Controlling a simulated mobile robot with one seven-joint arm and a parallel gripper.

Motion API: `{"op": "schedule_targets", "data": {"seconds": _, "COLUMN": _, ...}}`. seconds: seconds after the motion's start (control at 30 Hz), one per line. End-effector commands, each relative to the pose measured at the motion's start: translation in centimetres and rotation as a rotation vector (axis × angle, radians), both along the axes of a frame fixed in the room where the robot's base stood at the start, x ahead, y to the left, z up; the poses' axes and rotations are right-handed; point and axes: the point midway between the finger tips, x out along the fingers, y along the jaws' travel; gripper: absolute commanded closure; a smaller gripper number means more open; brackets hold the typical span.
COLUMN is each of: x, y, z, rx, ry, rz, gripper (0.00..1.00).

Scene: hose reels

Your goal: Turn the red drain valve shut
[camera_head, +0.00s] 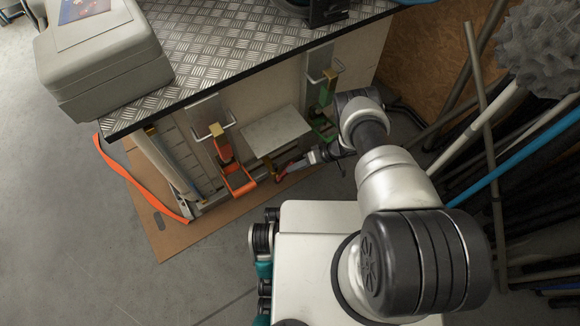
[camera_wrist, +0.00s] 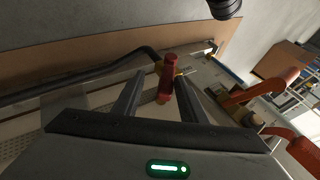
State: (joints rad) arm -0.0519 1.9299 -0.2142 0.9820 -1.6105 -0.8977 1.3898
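The red drain valve handle (camera_wrist: 167,82) shows in the wrist view, upright in the picture, with a bit of yellow at its far end beside a dark pipe. My gripper (camera_wrist: 160,83) is open, with one finger on each side of the handle in the picture. A gap shows between the handle and the left finger; the right finger is very close to it, and I cannot tell whether they touch. In the head view the small red handle (camera_head: 283,177) shows low under the bench, just left of my gripper (camera_head: 297,167).
A bench with a metal tread top (camera_head: 220,50) overhangs the area. An orange bracket (camera_head: 235,178) stands left of the valve, and a green one (camera_head: 325,120) is behind. A pale box (camera_head: 275,135) sits near. Pipes and rods (camera_head: 490,150) lean at the right. Open floor (camera_head: 60,250) lies left.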

Motion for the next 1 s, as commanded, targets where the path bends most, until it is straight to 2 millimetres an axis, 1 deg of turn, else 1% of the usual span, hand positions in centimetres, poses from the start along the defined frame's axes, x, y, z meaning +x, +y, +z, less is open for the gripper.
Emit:
{"op": "schedule_targets", "data": {"seconds": 0.03, "x": 0.0, "y": -1.5, "z": -0.2, "rx": -0.003, "ry": 0.001, "rz": -0.004, "gripper": 0.62}}
{"op": "schedule_targets", "data": {"seconds": 0.2, "x": -0.2, "y": -5.2, "z": -0.1, "rx": -0.004, "ry": 0.000, "rz": -0.001, "gripper": 0.62}}
{"op": "schedule_targets", "data": {"seconds": 0.3, "x": -0.3, "y": -6.9, "z": -0.1, "rx": -0.003, "ry": 0.000, "rz": 0.000, "gripper": 0.62}}
{"op": "schedule_targets", "data": {"seconds": 0.4, "x": -0.3, "y": -8.1, "z": -0.1, "rx": -0.002, "ry": 0.000, "rz": -0.001, "gripper": 0.62}}
{"op": "schedule_targets", "data": {"seconds": 0.57, "x": -0.3, "y": -8.9, "z": -0.1, "rx": -0.002, "ry": -0.001, "rz": 0.001, "gripper": 0.62}}
{"op": "schedule_targets", "data": {"seconds": 0.8, "x": -0.4, "y": -9.0, "z": -0.1, "rx": -0.002, "ry": 0.000, "rz": 0.002, "gripper": 0.62}}
{"op": "schedule_targets", "data": {"seconds": 0.87, "x": -0.4, "y": -9.0, "z": -0.1, "rx": -0.001, "ry": 0.000, "rz": 0.001, "gripper": 0.71}}
{"op": "schedule_targets", "data": {"seconds": 1.0, "x": 0.0, "y": -9.1, "z": 0.1, "rx": -0.004, "ry": -0.005, "rz": -0.002, "gripper": 0.95}}
